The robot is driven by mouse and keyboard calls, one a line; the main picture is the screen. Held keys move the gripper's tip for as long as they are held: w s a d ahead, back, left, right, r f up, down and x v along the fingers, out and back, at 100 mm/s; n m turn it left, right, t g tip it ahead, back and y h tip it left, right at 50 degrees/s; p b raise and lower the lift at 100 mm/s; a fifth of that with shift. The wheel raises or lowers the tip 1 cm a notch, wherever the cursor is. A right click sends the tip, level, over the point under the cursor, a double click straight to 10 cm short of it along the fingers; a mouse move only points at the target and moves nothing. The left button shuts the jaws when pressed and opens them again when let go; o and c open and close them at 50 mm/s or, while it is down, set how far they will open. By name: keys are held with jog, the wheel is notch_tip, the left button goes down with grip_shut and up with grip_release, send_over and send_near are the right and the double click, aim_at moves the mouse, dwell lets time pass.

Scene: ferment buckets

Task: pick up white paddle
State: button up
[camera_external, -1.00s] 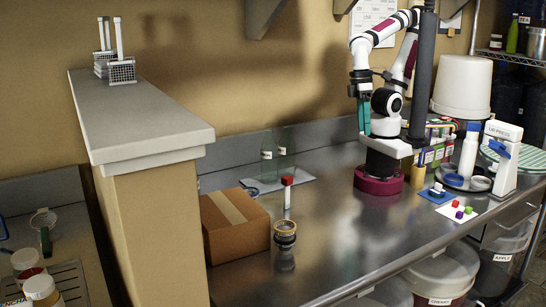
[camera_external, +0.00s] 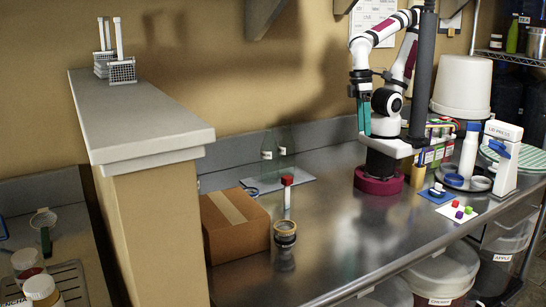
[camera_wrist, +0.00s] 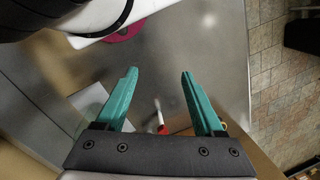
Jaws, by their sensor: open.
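I cannot clearly make out a white paddle in either view. A slim white piece with a red top (camera_external: 287,194) stands on the steel counter, left of my arm; whether it is the paddle I cannot tell. In the external view my gripper (camera_external: 364,118) hangs pointing down, well above the counter and apart from the white piece.
A cardboard box (camera_external: 235,225) and a small round jar (camera_external: 285,233) stand near the white piece. The counter's front middle (camera_external: 350,235) is clear.

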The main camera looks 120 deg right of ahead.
jog(key=w+d+n+h, duration=0.1)
jog(key=w+d+n, duration=0.2)
jog(key=w+n, duration=1.05)
jog(key=n, duration=1.3)
send_over(287, 209)
notch_tip(287, 209, down, 2)
jog(key=shift+h, duration=0.4)
jog(key=f, duration=1.6)
jog(key=shift+s+d, duration=0.15)
jog(key=shift+d, duration=0.15)
grip_shut()
